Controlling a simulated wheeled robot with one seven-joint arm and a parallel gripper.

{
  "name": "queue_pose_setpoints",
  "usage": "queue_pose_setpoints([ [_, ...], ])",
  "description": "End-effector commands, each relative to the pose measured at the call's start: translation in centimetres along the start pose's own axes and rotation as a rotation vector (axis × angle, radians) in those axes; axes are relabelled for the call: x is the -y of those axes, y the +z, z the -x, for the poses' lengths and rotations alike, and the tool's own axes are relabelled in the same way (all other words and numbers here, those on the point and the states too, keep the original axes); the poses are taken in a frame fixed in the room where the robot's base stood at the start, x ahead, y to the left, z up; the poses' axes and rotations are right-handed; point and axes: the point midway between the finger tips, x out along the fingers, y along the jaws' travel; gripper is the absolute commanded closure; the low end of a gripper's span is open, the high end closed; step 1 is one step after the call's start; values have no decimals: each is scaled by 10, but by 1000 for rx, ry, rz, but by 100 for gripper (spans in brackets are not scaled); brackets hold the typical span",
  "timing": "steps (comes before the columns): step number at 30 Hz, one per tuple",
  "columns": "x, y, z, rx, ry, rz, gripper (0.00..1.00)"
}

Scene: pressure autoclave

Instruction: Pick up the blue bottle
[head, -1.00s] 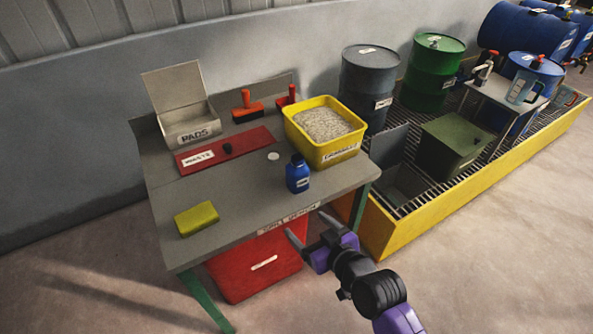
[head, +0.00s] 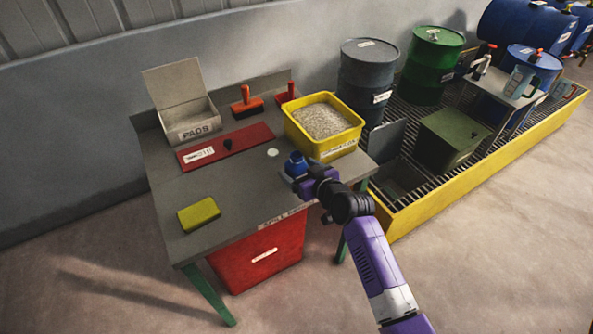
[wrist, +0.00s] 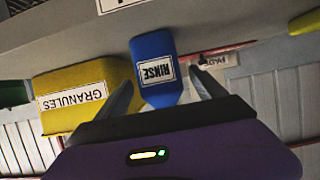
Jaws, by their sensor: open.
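The blue bottle (head: 296,164) stands upright on the grey bench near its front right. Only its cap and upper part show in the head view, as my gripper covers the rest. In the wrist view the bottle (wrist: 154,62) appears upside down with a RINSE label, between the two fingers. My gripper (wrist: 164,92) is open, one finger on each side of the bottle, with gaps visible beside it. In the head view my gripper (head: 297,183) is at the bottle.
A yellow granules tub (head: 340,147) stands just behind and right of the bottle. A red bin (head: 262,254) is below.

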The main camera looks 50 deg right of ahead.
Motion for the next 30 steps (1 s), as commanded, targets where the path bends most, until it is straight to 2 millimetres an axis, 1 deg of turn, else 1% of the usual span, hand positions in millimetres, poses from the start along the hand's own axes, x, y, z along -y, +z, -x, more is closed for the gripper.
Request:
queue_pose_setpoints([
  [1,0,-1,-6,0,-1,0,20],
  [5,1,0,-15,1,-1,0,20],
  [12,1,0,-16,0,0,-1,20],
  [13,1,1,-16,0,-1,-1,22],
  [17,1,1,-16,0,-1,-1,48],
  [18,1,1,-16,0,-1,-1,55],
  [20,1,1,-16,0,-1,-1,67],
  [21,1,1,-16,0,-1,-1,75],
  [23,1,1,-16,0,-1,-1,87],
  [24,1,0,-16,-1,0,0,91],
  [30,1,0,-16,-1,0,0,91],
])
